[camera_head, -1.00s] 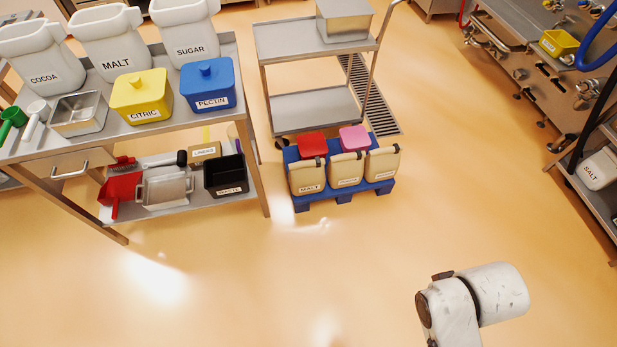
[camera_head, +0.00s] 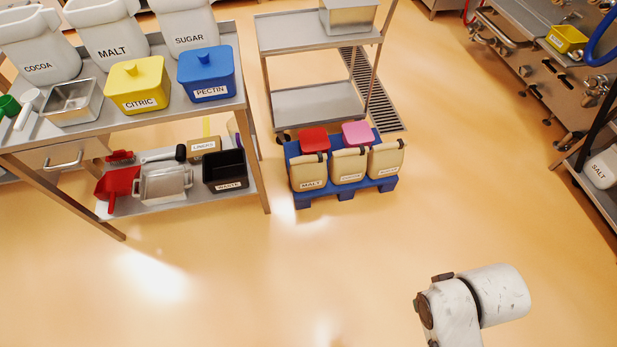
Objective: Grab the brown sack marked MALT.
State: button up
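The brown sack marked MALT (camera_head: 309,171) is a tan, upright sack with a dark clip at its top. It stands at the front left of the blue pallet (camera_head: 345,194) on the floor, in the middle of the view. Two similar tan sacks, a middle one (camera_head: 349,165) and a right one (camera_head: 386,159), stand in a row to its right. A white bin also marked MALT (camera_head: 112,32) stands on the steel table at upper left. Part of my arm shows at lower right, well away from the pallet. My gripper is not in view.
A steel table (camera_head: 130,125) with bins and a lower shelf stands left of the pallet. A steel trolley (camera_head: 312,35) stands behind it. A red item (camera_head: 314,140) and a pink item (camera_head: 357,133) sit behind the sacks. The floor in front (camera_head: 270,275) is clear.

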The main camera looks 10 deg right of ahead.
aim_at(307, 172)
jog(key=i+l+u, duration=0.1)
jog(key=i+u, duration=0.15)
jog(key=i, duration=0.3)
jog(key=i+l+u, duration=0.15)
jog(key=i+u, duration=0.15)
jog(key=i, duration=0.25)
jog(key=i+l+u, duration=0.25)
jog(key=i, duration=0.3)
jog(key=i+l+u, duration=0.25)
jog(key=i+l, duration=0.2)
